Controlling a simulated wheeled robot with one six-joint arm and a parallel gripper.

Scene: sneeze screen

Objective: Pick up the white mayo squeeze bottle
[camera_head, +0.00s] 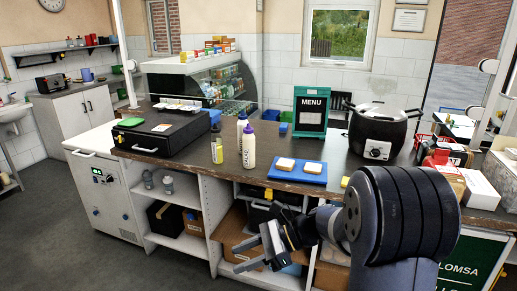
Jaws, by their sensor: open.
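Two white squeeze bottles with dark bluish caps stand upright on the dark counter (195,178). The nearer white bottle (249,150) has dark lettering down its side, too small to read. The farther white bottle (241,128) stands just behind it and is partly hidden. I cannot tell which of them is the mayo bottle. My gripper (243,256) is open and empty. It is in front of the counter, below the top's edge, lower than the bottles and apart from them. My arm reaches in from the lower right.
A black cash drawer (160,135), menu sign (311,110) and black pot (378,132) stand on the counter. Open shelves (178,190) are below.

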